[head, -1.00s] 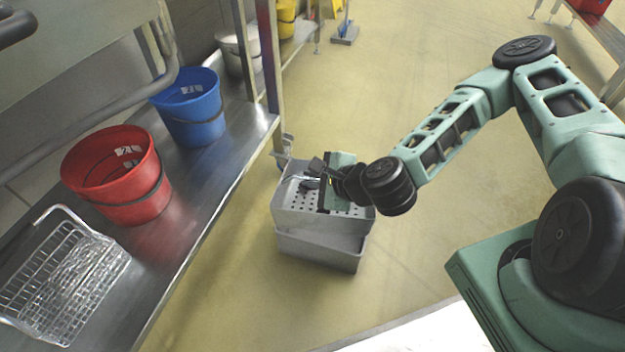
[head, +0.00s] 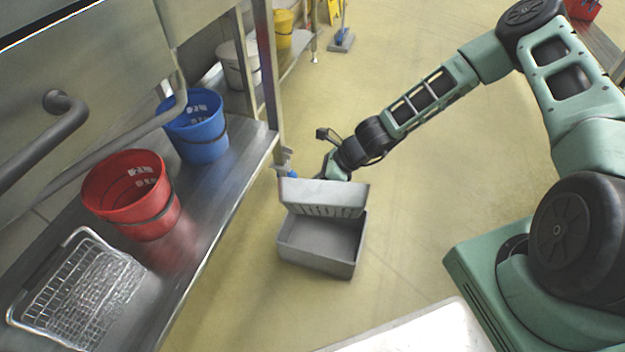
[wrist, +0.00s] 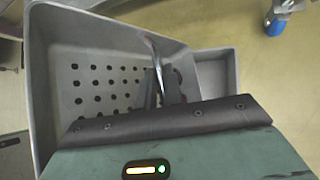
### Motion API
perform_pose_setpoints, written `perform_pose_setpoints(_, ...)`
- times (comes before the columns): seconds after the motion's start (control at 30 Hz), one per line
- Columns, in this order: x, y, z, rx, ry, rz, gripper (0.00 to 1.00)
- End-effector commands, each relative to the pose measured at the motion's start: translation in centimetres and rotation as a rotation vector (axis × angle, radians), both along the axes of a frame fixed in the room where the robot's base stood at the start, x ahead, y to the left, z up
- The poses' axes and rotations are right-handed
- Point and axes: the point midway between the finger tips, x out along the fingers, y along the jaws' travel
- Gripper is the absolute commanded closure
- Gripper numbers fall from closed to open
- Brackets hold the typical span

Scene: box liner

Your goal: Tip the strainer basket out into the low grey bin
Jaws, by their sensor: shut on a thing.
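The strainer basket (head: 322,193) is light grey with rows of holes. In the head view it is strongly tilted above the back part of the low grey bin (head: 347,270). My gripper (head: 328,175) is behind it and shut on its thin metal handle, fingertips partly hidden. In the wrist view the fingers (wrist: 160,88) close on the handle across the basket's inside (wrist: 95,60), and I see nothing loose there. The bin (wrist: 217,72) shows beyond the basket's right wall. The bin stands on the floor, and the part of its inside that I see looks bare.
A steel bench at left holds a red bucket (head: 133,200), a blue bucket (head: 196,130) and a wire basket (head: 75,290). A bench leg and a blue caster (wrist: 274,25) stand close to the bin. The floor to the right is clear.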

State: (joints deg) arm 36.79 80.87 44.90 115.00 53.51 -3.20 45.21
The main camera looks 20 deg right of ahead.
Motion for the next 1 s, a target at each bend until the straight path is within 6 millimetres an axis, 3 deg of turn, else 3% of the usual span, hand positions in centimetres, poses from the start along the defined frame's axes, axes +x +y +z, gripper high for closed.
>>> perform_pose_setpoints(0.2, 0.9, -0.3, 0.1, 0.034, 0.079, 0.005, 1.00)
perform_pose_setpoints(0.63, 3.6, -1.5, -3.2, 0.155, 0.329, 0.004, 1.00)
perform_pose_setpoints(1.0, 5.4, -2.5, -4.7, 0.249, 0.533, 0.003, 1.00)
